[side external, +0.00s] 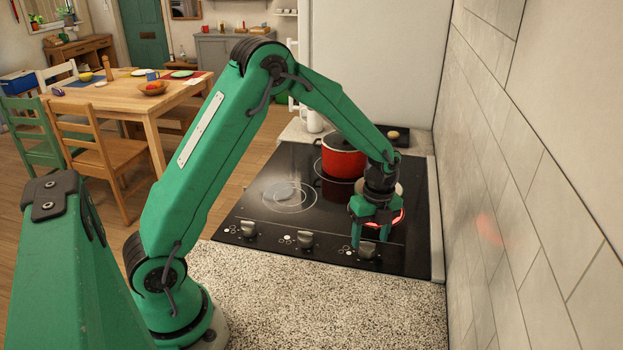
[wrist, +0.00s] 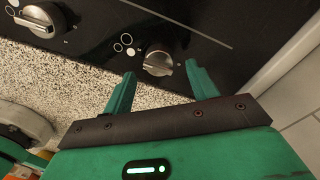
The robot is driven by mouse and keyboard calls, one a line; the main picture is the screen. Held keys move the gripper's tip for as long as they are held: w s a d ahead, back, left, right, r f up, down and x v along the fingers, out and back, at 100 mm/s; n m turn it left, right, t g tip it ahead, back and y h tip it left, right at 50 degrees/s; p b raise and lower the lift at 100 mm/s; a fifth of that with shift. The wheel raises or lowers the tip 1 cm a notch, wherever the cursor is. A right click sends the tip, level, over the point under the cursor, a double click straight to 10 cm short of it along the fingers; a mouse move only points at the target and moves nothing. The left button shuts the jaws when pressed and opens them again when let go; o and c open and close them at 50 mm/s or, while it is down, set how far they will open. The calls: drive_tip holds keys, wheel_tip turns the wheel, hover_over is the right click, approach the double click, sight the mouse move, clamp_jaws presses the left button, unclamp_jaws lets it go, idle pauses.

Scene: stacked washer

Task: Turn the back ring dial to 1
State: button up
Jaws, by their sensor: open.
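Three silver dials sit along the front edge of the black hob: a left dial (side external: 248,228), a middle dial (side external: 305,240) and a right dial (side external: 367,250). Each has small ring marks beside it, too small to tell which is the back ring's. My gripper (side external: 371,240) is open, pointing down over the right dial. In the wrist view, the right dial (wrist: 158,63) lies between and just beyond the fingertips of my gripper (wrist: 160,72), with no clear contact. Another dial (wrist: 40,18) shows at upper left. Dial settings are not readable.
A red pot (side external: 342,158) stands on the back ring. A ring glows red (side external: 399,217) behind my gripper, partly hidden. The tiled wall (side external: 500,150) is close on the right. Speckled worktop (side external: 320,300) in front is clear. A white mug (side external: 312,120) stands behind the hob.

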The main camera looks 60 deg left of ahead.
sight(367, 249)
drive_tip(key=shift+s+f, duration=0.1)
drive_tip(key=shift+f, duration=1.25)
drive_tip(key=c, duration=1)
